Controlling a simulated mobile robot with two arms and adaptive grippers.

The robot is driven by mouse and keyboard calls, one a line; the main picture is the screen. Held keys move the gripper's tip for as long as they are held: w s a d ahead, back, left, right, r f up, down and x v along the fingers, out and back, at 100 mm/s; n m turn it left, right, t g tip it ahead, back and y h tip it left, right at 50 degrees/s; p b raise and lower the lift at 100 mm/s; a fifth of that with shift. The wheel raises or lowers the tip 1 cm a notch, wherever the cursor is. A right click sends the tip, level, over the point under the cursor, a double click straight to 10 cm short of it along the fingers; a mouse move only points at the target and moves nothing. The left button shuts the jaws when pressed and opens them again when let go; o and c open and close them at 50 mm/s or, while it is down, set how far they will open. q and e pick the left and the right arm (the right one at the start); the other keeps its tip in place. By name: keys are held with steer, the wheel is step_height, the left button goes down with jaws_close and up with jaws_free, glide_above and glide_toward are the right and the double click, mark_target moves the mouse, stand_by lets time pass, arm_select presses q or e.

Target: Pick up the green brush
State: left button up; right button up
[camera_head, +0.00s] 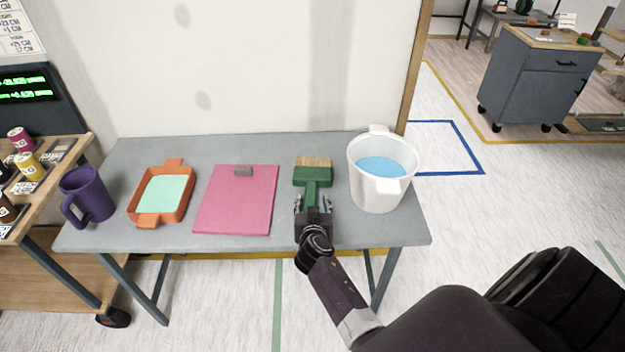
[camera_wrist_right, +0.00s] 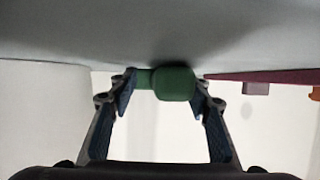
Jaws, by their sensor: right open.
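The green brush (camera_head: 313,174) lies on the grey table with its tan bristles toward the wall and its handle toward me. My right gripper (camera_head: 313,203) is at the handle end, its two fingers spread to either side of the handle. In the right wrist view the green handle (camera_wrist_right: 174,83) shows end-on between the open fingertips (camera_wrist_right: 166,88), with the table surface beside it. I cannot tell whether a finger touches the handle. My left gripper is not in view.
On the grey table (camera_head: 325,234), a white bucket (camera_head: 376,200) of blue liquid stands close right of the brush. A pink clipboard (camera_head: 236,205), an orange tray (camera_head: 148,218) and a purple mug (camera_head: 88,198) are to the left. A wall rises behind.

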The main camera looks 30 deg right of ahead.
steer(key=shift+r, duration=0.1)
jaws_close()
stand_by(0.3)
step_height(320, 180, up, 20)
steer(key=p, duration=0.1)
stand_by(0.3)
steer(key=c, duration=0.7)
jaws_free()
jaws_close()
